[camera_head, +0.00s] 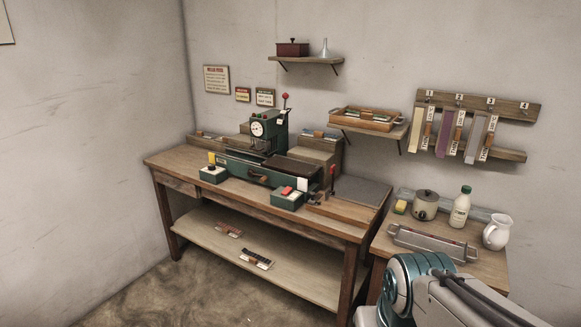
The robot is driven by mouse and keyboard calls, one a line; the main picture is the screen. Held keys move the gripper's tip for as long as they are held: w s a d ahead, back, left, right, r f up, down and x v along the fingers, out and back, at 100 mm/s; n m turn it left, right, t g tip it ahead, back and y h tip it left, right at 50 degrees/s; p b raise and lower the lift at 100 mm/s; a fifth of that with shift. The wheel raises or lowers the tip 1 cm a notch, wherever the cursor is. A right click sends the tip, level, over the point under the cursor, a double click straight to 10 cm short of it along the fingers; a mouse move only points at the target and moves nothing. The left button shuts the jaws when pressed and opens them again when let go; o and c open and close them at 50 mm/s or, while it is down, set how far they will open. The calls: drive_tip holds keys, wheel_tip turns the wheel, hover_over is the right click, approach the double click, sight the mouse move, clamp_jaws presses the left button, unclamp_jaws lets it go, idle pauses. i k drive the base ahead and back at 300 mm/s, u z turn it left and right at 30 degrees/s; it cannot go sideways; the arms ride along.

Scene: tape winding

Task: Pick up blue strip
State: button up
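No strip stands out as clearly blue at this size. On the wall rack (520,106) at the right hang a cream strip (416,130), a purple strip (446,134) and a grey strip (476,138) that may be slightly bluish. My arm's teal and grey links show at the bottom right, in front of the side table. My gripper is out of view.
The workbench (165,161) holds the machine and two green boxes, with a red lever at its right. The side table (480,270) holds a metal trough (432,243), a pot (425,205), a bottle (460,207) and a jug (497,232). Open floor lies left of the bench.

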sight(316, 134)
drive_tip(key=u, duration=0.4)
drive_tip(key=k, duration=0.5)
drive_tip(key=u, duration=1.2)
drive_tip(key=i, duration=2.05)
drive_tip(key=z, duration=0.35)
drive_tip(key=i, duration=1.3)
drive_tip(key=z, duration=1.75)
drive_tip(key=i, duration=0.75)
drive_tip(key=z, duration=0.65)
